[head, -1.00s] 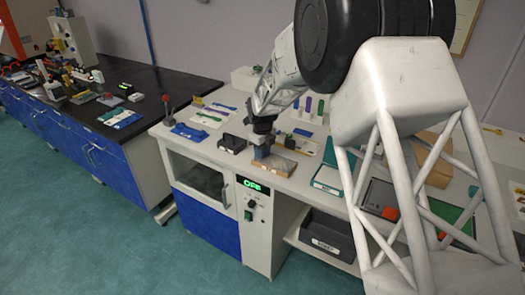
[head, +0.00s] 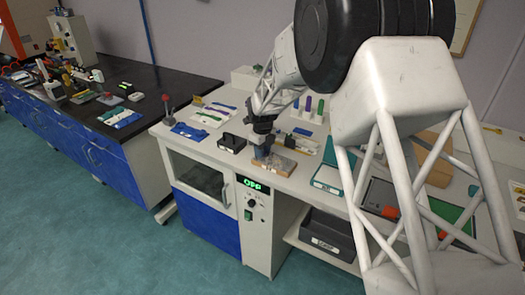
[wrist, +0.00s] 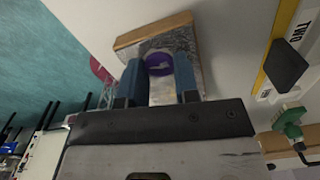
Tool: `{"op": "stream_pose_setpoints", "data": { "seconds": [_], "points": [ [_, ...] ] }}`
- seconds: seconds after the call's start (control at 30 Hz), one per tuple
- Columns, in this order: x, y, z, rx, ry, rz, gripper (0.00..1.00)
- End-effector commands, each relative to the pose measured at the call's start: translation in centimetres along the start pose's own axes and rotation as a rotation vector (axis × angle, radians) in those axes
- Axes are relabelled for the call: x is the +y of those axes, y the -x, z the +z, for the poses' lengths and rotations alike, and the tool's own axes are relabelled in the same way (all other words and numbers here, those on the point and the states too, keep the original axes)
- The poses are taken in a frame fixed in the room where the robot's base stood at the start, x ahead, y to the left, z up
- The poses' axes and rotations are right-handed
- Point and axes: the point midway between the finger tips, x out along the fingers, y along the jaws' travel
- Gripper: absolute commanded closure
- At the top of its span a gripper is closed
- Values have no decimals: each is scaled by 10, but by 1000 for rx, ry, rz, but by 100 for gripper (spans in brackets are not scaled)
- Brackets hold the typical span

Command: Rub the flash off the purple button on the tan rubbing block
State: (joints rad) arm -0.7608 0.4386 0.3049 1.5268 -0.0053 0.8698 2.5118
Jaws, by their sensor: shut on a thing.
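The tan rubbing block (head: 284,166) lies on the light bench top, with a grey, scuffed upper face. It also shows in the wrist view (wrist: 181,35), beyond my fingertips. My gripper (head: 264,153) points down at the block's left part in the head view. In the wrist view its two blue fingers (wrist: 159,68) are shut on the purple button (wrist: 158,60), a small round disc with a pale mark on its face. The button appears at or just over the block's grey face; I cannot tell whether it touches. The button is not discernible in the head view.
A dark box (head: 232,142) stands left of the block, and a teal-edged box (head: 328,178) stands to its right. Coloured upright tubes (head: 308,104) stand behind. A dark tray (head: 327,232) sits on the lower shelf. The bench's front edge is close to the block.

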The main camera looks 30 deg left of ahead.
Motion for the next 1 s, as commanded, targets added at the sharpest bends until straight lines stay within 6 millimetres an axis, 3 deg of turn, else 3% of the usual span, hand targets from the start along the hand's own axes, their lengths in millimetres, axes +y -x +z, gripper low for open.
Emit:
{"op": "stream_pose_setpoints", "data": {
  "seconds": [0.37, 1.0],
  "points": [
    [0, -3, -3, 3, 0, 2, 90],
    [-6, 0, -35, 2, 0, 2, 90]
  ]
}}
